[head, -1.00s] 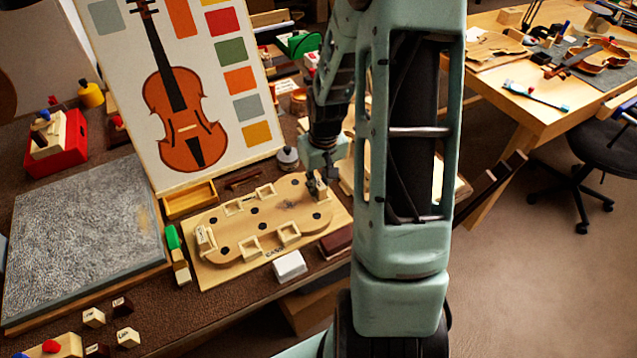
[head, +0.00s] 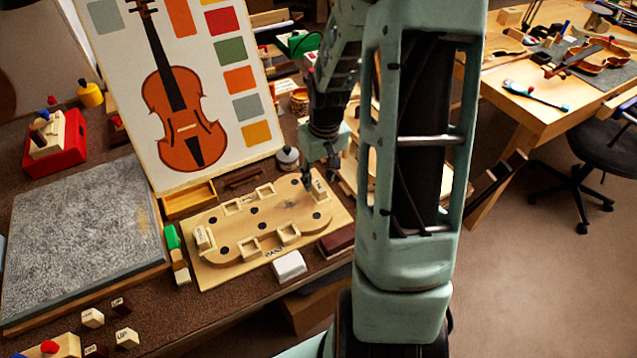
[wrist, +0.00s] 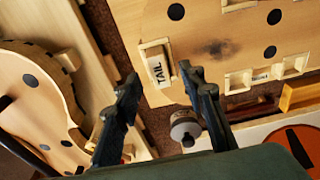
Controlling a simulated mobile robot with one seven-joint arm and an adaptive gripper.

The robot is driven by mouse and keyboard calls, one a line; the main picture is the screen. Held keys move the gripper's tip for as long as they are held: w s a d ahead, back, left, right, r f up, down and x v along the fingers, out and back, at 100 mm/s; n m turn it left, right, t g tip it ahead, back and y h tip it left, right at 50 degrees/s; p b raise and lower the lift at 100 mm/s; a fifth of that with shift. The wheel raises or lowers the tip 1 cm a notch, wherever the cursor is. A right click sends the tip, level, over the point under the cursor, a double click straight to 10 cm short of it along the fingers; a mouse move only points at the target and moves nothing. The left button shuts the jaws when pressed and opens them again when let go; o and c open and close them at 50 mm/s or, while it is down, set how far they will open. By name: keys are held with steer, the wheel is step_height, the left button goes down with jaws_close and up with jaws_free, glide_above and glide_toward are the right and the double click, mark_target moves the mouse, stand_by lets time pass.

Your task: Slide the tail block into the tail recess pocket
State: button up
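The tail block (head: 319,187) is a small pale block standing at the right end of the violin mould (head: 255,228). In the wrist view the tail block (wrist: 160,70), marked TAIL, sits between the pale walls of the tail recess pocket (wrist: 154,44). How deep it sits I cannot tell. The word TAIL is also printed on the mould beside the pocket. My gripper (wrist: 160,78) is open, its dark fingers apart and nothing between them. In the head view my gripper (head: 320,176) is just above and behind the block, apparently clear of it.
A lidded jar (head: 287,158) stands behind the mould, near my fingers in the wrist view. A white block (head: 289,266) and a dark brown block (head: 337,241) lie in front. A violin poster (head: 215,90) leans behind. Another wooden plate with black dots (wrist: 40,105) lies beside the mould.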

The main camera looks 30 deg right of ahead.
mark_target(321, 190)
step_height(321, 190, up, 8)
steer(key=s, duration=0.1)
steer(key=shift+r, duration=0.2)
stand_by(0.7)
